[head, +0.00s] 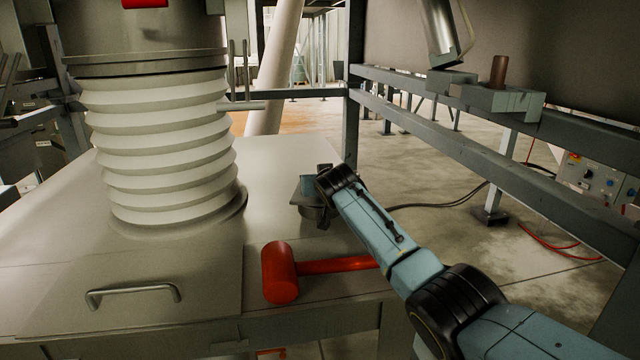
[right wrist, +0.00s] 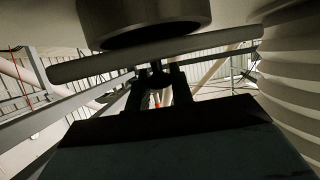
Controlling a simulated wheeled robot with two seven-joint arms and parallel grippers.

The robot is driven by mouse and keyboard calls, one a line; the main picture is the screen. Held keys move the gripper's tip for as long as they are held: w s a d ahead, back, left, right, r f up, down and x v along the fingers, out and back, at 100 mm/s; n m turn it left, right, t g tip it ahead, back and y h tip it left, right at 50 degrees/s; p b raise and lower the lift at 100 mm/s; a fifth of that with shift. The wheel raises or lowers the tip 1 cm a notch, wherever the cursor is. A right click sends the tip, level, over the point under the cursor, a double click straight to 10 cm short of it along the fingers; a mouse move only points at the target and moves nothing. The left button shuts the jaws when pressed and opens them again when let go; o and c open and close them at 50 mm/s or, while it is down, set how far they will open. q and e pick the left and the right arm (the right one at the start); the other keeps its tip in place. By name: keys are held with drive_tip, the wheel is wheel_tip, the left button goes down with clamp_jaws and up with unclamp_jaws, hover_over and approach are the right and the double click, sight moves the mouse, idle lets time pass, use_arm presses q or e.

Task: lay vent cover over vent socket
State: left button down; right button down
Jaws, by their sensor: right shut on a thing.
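The vent socket (head: 317,214) is a short dark cylinder on the table top, right of the white bellows. It also shows in the right wrist view (right wrist: 150,20), where the picture is upside down. The vent cover (right wrist: 90,68) is a grey plate seen edge-on across the socket's mouth, between socket and gripper, and wider than the socket. I cannot tell whether they touch. My right gripper (head: 320,184) is above the socket, shut on the cover; its fingers (right wrist: 158,78) show dark in the wrist view. In the head view arm and gripper partly hide cover and socket. My left gripper is not in view.
A red mallet (head: 280,274) lies on the table in front of the socket, its handle passing under my right arm. The white bellows (head: 160,150) stands to the left. A metal handle (head: 132,292) sits at the front left. Steel rails (head: 440,118) run behind at the right.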

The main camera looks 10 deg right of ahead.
drive_tip(key=shift+f+b, duration=0.3)
drive_tip(key=shift+f, duration=0.2)
drive_tip(key=c, duration=1.2)
unclamp_jaws()
drive_tip(key=shift+r+p, duration=0.45)
drive_tip(key=shift+r, duration=0.4)
drive_tip(key=shift+s+f, duration=0.15)
drive_tip(key=shift+s, duration=0.1)
drive_tip(key=shift+p+v, duration=0.3)
drive_tip(key=shift+v, duration=0.85)
drive_tip(key=v, duration=0.9)
drive_tip(key=shift+p, duration=0.4)
